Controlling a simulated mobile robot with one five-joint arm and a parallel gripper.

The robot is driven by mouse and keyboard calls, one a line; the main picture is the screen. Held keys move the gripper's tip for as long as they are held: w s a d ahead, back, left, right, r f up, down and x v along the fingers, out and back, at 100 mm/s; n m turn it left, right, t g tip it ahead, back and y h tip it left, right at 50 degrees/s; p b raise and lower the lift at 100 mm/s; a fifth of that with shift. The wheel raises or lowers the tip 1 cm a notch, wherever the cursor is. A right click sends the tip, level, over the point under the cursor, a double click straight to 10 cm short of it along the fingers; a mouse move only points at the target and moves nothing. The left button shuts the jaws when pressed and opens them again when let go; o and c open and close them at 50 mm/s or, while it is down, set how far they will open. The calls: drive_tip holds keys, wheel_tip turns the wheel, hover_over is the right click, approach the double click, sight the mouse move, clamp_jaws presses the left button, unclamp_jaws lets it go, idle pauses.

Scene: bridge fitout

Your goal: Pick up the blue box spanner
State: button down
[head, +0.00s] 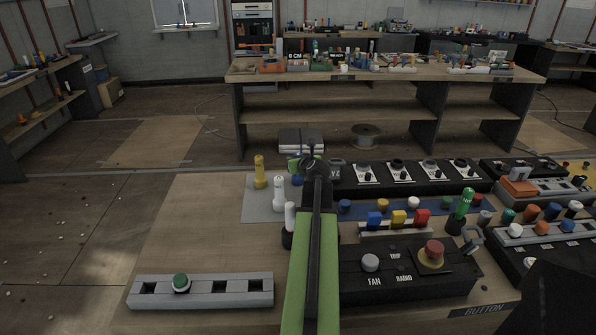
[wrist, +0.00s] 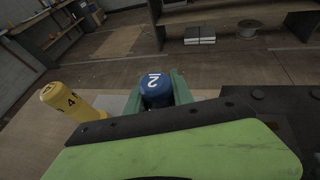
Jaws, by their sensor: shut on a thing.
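The blue box spanner (wrist: 154,86), marked 12 on its end, is between the green fingers of my gripper (wrist: 160,92) in the wrist view. My gripper is shut on it. In the head view a small part of the blue spanner (head: 297,180) shows just left of my arm, and the rest is hidden. A yellow box spanner (wrist: 72,100) stands to its left in the wrist view; it also shows in the head view (head: 260,171). Whether the blue spanner is clear of the surface cannot be told.
A white spanner (head: 279,194) stands on the grey mat (head: 255,210), close in front. Black switch panels (head: 410,178) lie to the right. The left bench top (head: 185,225) is bare.

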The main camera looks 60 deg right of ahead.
idle(0.3)
wheel_tip(320, 180, up, 10)
drive_tip(key=p, duration=1)
drive_tip(key=c, duration=1.8)
unclamp_jaws()
clamp_jaws()
